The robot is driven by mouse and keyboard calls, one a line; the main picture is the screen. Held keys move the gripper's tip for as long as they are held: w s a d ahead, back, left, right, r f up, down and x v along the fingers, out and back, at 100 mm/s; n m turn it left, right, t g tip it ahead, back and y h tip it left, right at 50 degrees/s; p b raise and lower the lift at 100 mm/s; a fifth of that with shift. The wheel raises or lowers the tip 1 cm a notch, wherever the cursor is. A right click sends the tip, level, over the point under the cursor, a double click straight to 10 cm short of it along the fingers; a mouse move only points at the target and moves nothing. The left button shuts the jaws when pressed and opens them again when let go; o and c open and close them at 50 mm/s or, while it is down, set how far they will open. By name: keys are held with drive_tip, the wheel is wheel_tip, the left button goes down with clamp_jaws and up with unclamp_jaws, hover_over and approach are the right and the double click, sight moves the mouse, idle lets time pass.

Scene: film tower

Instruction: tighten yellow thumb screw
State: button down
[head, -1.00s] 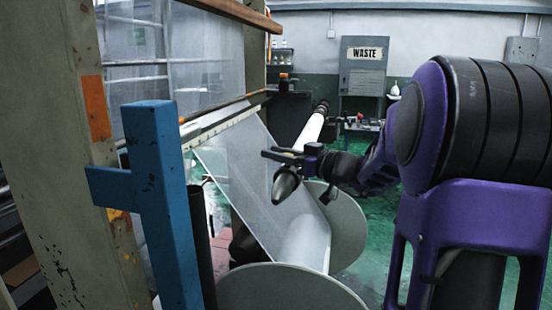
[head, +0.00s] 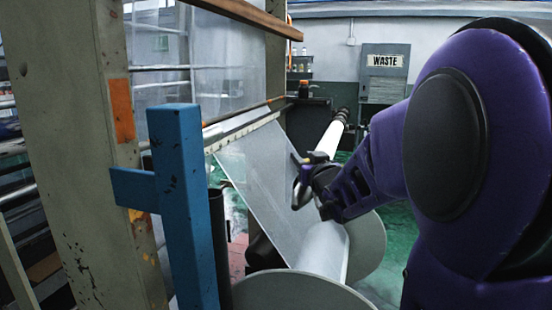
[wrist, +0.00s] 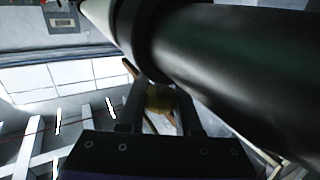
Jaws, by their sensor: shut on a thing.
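The yellow thumb screw (wrist: 158,97) shows as a small, dim yellow patch between my fingertips in the wrist view, against the underside of a dark cylinder (wrist: 225,65). My gripper (wrist: 160,108) is shut on it. In the head view my gripper (head: 304,168) is in front of the film sheet, beside the near end of the white shaft (head: 327,139). I cannot make out the screw in the head view; my gripper and arm cover that area.
A blue post (head: 182,200) and a beige frame upright (head: 85,150) stand at the left. The slanted film sheet (head: 262,175) runs down to a roll with a grey end disc (head: 300,290). A waste cabinet (head: 384,85) is at the back.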

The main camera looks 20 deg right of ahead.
drive_tip(key=shift+d+m+h, duration=0.1)
drive_tip(key=shift+m+h, duration=0.2)
drive_tip(key=shift+h, duration=0.1)
drive_tip(key=c, duration=0.6)
unclamp_jaws()
